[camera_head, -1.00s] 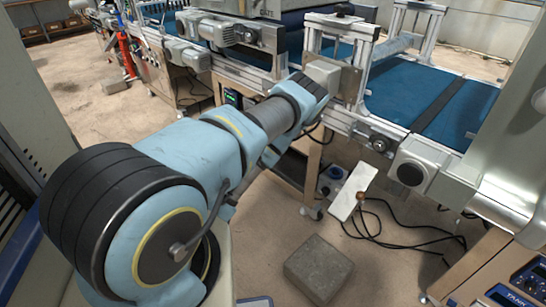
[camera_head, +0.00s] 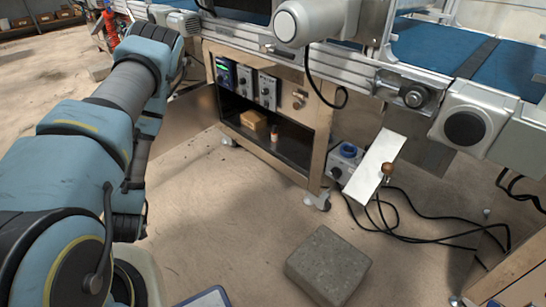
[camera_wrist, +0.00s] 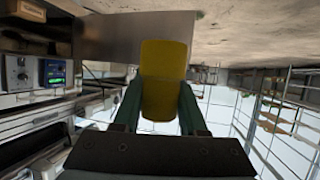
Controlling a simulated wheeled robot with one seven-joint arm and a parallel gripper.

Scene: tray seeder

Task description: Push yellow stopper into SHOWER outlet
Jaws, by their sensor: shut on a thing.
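The yellow stopper (camera_wrist: 164,75) shows large in the middle of the wrist view. My gripper (camera_wrist: 160,108) is shut on it, with one dark green finger on each side. The stopper's far end stands clear of the fingers, with a grey metal panel behind part of it. In the head view the gripper and stopper are out of sight; only my arm shows at the left. I cannot make out an outlet marked SHOWER in either view.
An open cabinet (camera_head: 224,114) with control units (camera_head: 267,90) and a small carton (camera_head: 254,120) stands under the conveyor (camera_head: 440,86).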

